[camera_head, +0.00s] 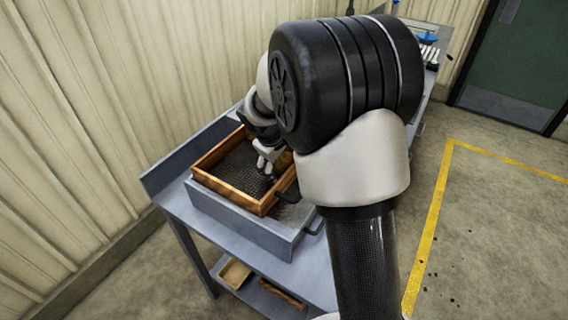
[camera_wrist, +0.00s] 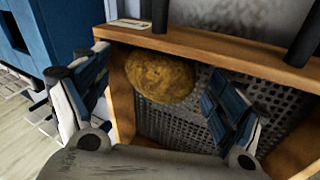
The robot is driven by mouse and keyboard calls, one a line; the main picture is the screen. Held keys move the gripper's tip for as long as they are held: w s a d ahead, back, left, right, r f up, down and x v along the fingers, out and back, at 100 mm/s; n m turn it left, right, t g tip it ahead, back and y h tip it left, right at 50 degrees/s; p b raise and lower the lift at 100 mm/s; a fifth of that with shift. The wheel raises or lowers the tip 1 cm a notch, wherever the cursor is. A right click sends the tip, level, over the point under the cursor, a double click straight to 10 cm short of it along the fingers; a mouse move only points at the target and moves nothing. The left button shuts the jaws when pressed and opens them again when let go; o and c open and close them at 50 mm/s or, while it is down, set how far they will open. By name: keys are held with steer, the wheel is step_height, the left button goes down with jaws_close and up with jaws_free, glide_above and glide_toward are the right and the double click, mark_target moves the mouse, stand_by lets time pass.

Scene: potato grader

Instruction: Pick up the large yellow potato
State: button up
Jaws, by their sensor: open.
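The large yellow potato (camera_wrist: 160,76) shows in the wrist view, lying in the wooden-framed grader tray (camera_wrist: 222,45) against its wooden wall, on the dark perforated screen. My gripper (camera_wrist: 152,98) is open, with one finger to the left of the potato and the other to its right. I cannot tell from this view how far the fingers are above the screen. In the head view my gripper (camera_head: 266,170) reaches down into the wooden tray (camera_head: 228,194), and my arm covers much of the tray's right side.
The tray sits on a grey base on a blue-grey table (camera_head: 180,203) beside a corrugated wall. A dark handle (camera_head: 312,225) sticks out at the base's right. A lower shelf holds a wooden box (camera_head: 236,273). A blue cabinet (camera_wrist: 68,30) stands left in the wrist view.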

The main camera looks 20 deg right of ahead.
steer(key=c, duration=1.4)
